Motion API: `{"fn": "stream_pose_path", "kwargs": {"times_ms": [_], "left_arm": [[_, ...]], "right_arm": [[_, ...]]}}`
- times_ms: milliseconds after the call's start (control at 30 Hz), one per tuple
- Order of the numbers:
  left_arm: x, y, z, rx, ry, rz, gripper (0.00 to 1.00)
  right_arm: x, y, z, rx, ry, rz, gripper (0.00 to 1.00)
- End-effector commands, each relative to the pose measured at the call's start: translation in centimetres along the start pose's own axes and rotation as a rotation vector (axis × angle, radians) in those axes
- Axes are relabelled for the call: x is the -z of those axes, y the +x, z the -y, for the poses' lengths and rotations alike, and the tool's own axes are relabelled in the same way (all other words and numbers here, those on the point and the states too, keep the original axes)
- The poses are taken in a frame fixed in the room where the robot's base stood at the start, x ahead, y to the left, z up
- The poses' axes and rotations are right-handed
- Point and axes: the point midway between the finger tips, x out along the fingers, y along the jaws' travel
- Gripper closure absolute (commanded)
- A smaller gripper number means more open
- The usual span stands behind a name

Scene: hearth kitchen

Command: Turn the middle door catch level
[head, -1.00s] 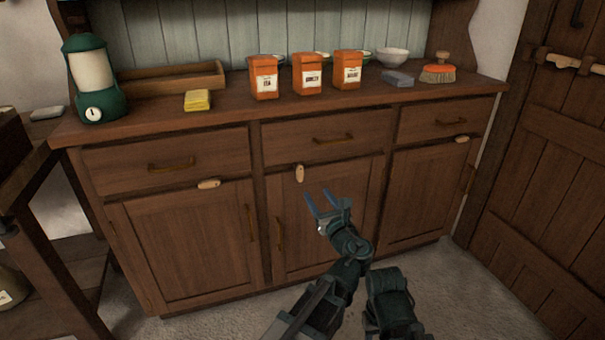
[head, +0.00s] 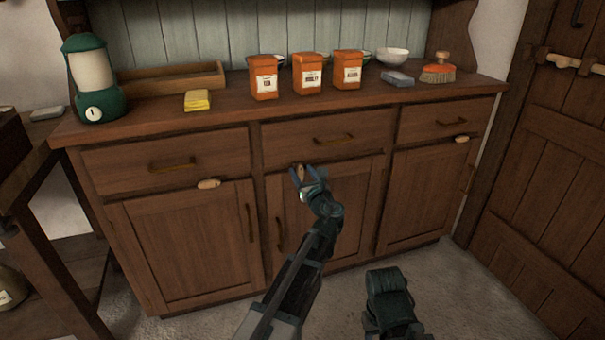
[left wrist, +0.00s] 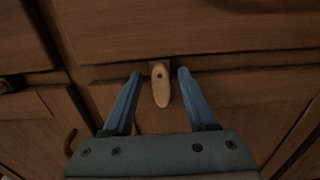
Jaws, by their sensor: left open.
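The middle door catch (left wrist: 161,88) is a small pale wooden piece at the top edge of the middle cupboard door (head: 345,212). In the left wrist view it hangs upright, pointing down, with its pivot near the top. My left gripper (head: 307,172) is at the catch; in the left wrist view its blue fingers (left wrist: 158,75) are open, one on each side of the catch, with a gap on both sides. In the head view the gripper partly hides the catch. My right gripper is not in view; part of my right arm shows at the bottom.
The left catch (head: 208,184) and right catch (head: 461,139) lie roughly level. Drawer handles (head: 333,139) stick out above the doors. Orange canisters (head: 307,75), a yellow sponge (head: 197,101) and a brush (head: 438,72) stand on the counter. The floor in front is clear.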

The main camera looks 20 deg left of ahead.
Motion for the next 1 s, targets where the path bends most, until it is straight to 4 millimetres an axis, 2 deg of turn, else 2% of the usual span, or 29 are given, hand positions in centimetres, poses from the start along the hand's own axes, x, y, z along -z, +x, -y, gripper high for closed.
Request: {"fn": "stream_pose_path", "kwargs": {"times_ms": [200,500,533,1000], "left_arm": [[0.00,0.00,-0.01,0.000,0.000,0.000,0.43],[0.00,-0.02,0.00,0.000,0.000,0.000,0.96],[0.00,-0.02,0.00,0.000,0.000,0.000,1.00],[0.00,-0.03,0.02,0.000,-0.058,0.000,1.00]], "right_arm": [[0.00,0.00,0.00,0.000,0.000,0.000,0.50],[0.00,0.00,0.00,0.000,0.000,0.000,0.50],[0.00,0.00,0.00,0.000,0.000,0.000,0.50],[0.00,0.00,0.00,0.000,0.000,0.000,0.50]]}}
